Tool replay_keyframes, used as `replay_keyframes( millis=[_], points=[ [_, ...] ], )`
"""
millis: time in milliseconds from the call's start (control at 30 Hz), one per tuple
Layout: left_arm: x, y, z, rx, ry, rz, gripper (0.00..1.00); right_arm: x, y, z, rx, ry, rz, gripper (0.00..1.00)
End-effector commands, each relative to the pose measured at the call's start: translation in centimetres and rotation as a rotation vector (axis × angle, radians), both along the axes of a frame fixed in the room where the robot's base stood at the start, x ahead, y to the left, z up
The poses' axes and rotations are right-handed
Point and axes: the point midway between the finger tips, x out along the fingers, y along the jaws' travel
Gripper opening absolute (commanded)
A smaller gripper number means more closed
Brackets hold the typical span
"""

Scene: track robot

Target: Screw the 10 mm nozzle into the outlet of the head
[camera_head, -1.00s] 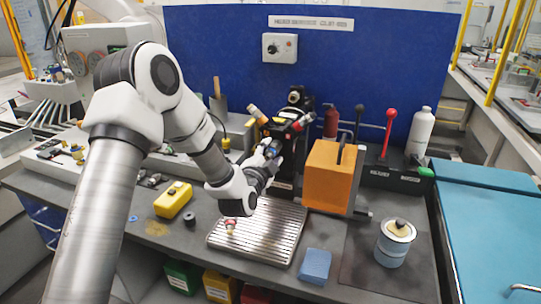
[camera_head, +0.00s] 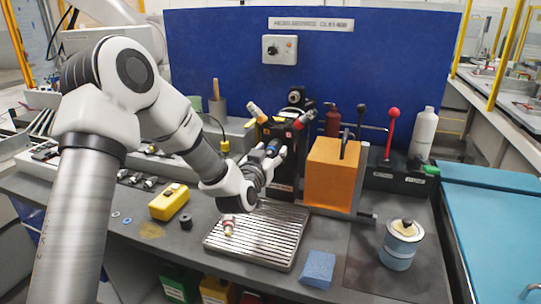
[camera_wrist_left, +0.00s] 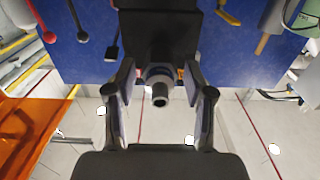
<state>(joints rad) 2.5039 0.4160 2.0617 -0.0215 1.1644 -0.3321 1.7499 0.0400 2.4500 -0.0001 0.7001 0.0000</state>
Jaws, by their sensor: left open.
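The black head (camera_head: 284,142) stands against the blue panel, with red and orange-tipped fittings on top. My left gripper (camera_head: 274,155) is at its front, and its fingers partly hide the outlet. In the left wrist view the open fingers (camera_wrist_left: 160,82) stand on either side of a short grey tube-shaped part (camera_wrist_left: 160,92) with a dark open end, with a gap on both sides. I cannot tell whether this is the bare outlet or a nozzle in it. A small red-and-pale fitting (camera_head: 228,225) stands on the ribbed tray. My right gripper is not in view.
The ribbed metal tray (camera_head: 257,243) lies below the head. An orange block (camera_head: 331,175) stands close on the right, with levers behind it. A yellow case (camera_head: 169,202), a blue cloth (camera_head: 318,268) and a metal can (camera_head: 399,245) are on the bench.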

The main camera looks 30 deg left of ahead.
Motion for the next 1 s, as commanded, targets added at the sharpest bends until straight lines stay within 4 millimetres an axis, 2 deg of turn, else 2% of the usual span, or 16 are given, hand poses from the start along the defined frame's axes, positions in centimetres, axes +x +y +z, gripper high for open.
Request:
replay_keyframes(
  millis=[167, 1000],
  points=[
    [0.0, 0.0, -0.2, -0.041, -0.011, 0.0, 0.53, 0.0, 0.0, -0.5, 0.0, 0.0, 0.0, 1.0],
    [0.0, 0.0, -0.2, -0.957, -0.233, -0.001, 0.53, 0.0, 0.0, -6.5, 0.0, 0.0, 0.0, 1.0]
  ],
)
